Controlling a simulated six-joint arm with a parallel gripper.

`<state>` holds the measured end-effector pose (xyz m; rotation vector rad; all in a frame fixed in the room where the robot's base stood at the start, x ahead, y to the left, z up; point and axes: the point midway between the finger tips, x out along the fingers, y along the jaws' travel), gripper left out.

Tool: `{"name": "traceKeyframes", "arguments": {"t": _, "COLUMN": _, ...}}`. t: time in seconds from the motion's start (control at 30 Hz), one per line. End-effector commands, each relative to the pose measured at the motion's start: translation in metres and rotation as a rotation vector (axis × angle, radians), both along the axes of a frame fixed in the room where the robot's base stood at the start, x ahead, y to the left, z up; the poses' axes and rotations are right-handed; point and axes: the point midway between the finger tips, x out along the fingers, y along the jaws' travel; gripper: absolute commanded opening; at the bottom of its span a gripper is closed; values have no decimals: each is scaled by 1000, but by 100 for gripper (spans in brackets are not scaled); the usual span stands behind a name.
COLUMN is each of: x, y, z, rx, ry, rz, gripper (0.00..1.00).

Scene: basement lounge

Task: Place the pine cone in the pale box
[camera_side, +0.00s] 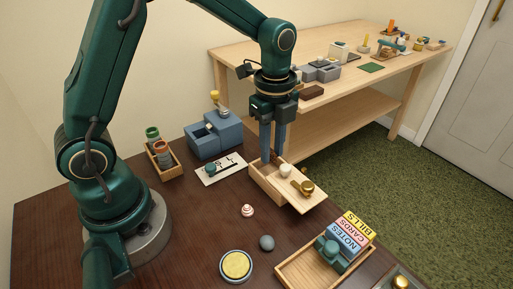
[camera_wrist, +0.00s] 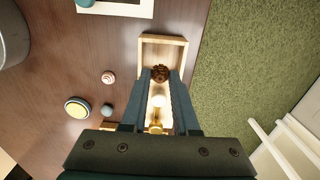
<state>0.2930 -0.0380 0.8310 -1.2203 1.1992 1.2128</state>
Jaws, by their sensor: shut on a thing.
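The pale box (camera_side: 262,193) is an open wooden box near the table's far right edge, its pale lid (camera_side: 305,201) slid partly off toward the front right. A white knob (camera_side: 285,170) and a brass piece (camera_side: 303,188) show on the lid. In the wrist view the box's open end (camera_wrist: 163,38) is ahead of the fingers. My gripper (camera_side: 273,155) points down at the box's open part. It is shut on the brown pine cone (camera_wrist: 160,73), which shows between the fingertips over the opening.
Blue-grey blocks (camera_side: 215,135), a card with a dark figure (camera_side: 222,169) and a holder of rolls (camera_side: 162,160) stand left of the box. A striped ball (camera_side: 247,210), grey ball (camera_side: 267,242), round yellow-topped tin (camera_side: 236,266) and book tray (camera_side: 292,274) lie nearer.

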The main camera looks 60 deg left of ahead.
Motion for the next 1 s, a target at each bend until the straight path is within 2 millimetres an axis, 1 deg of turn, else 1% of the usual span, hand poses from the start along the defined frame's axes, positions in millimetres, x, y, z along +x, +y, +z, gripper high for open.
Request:
{"name": "traceKeyframes", "arguments": {"t": 0.03, "x": 1, "y": -3, "z": -2, "rx": 0, "ry": 0, "rz": -1, "gripper": 0}}
{"name": "traceKeyframes", "arguments": {"t": 0.13, "x": 2, "y": -5, "z": -8, "rx": 0, "ry": 3, "rz": 0, "gripper": 0}}
{"name": "traceKeyframes", "arguments": {"t": 0.3, "x": 1, "y": -5, "z": -33, "rx": 0, "ry": 6, "rz": 1, "gripper": 0}}
{"name": "traceKeyframes", "arguments": {"t": 0.4, "x": 2, "y": -5, "z": -42, "rx": 0, "ry": 2, "rz": 1, "gripper": 0}}
{"name": "traceKeyframes", "arguments": {"t": 0.8, "x": 2, "y": -4, "z": -46, "rx": 0, "ry": 0, "rz": 1, "gripper": 0}}
{"name": "traceKeyframes", "arguments": {"t": 0.83, "x": 2, "y": -4, "z": -46, "rx": 0, "ry": -1, "rz": 1, "gripper": 36}}
{"name": "traceKeyframes", "arguments": {"t": 0.87, "x": 2, "y": -4, "z": -46, "rx": 0, "ry": -1, "rz": 1, "gripper": 41}}
{"name": "traceKeyframes", "arguments": {"t": 1.0, "x": 2, "y": -4, "z": -46, "rx": 0, "ry": -1, "rz": 1, "gripper": 41}}
